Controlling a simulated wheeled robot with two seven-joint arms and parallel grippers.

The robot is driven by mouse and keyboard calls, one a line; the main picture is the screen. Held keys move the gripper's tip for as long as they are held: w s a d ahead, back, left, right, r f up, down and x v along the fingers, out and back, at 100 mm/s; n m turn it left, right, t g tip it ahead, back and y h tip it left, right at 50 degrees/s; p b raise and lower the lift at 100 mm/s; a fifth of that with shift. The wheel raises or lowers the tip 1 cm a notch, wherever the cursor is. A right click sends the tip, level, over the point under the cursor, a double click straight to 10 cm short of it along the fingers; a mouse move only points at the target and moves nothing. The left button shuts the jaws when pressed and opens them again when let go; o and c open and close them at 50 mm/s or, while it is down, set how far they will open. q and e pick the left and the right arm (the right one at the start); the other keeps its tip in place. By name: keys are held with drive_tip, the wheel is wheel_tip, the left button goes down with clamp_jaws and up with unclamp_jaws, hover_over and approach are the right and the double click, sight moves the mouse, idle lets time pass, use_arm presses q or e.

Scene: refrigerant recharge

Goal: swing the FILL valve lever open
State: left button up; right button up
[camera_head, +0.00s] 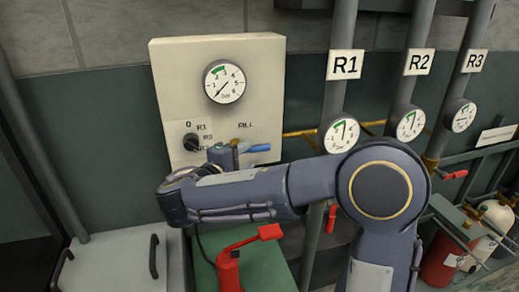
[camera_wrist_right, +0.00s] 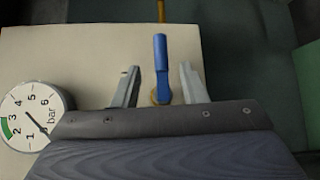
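The FILL valve's blue lever (camera_head: 258,148) sticks out to the right below the FILL label on the cream panel (camera_head: 268,70). It points toward the brass pipe. In the right wrist view the blue lever (camera_wrist_right: 161,62) stands between my right gripper's two fingers (camera_wrist_right: 159,78), with a gap on each side. In the head view my right gripper (camera_head: 231,153) is at the lever's left end, partly hidden by my own arm. My left gripper is not in view.
A round gauge (camera_head: 224,82) and a black selector knob (camera_head: 192,142) are on the panel. Brass pipe (camera_head: 300,133) runs right toward the R1 (camera_head: 345,64), R2 and R3 pipes. A red-handled pump (camera_head: 229,268) stands below my arm on a green surface.

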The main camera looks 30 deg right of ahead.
sight(257, 150)
drive_tip(key=p+x, duration=0.1)
drive_tip(key=x, duration=0.5)
drive_tip(key=shift+w+d, duration=0.1)
drive_tip(key=shift+d, duration=0.3)
clamp_jaws()
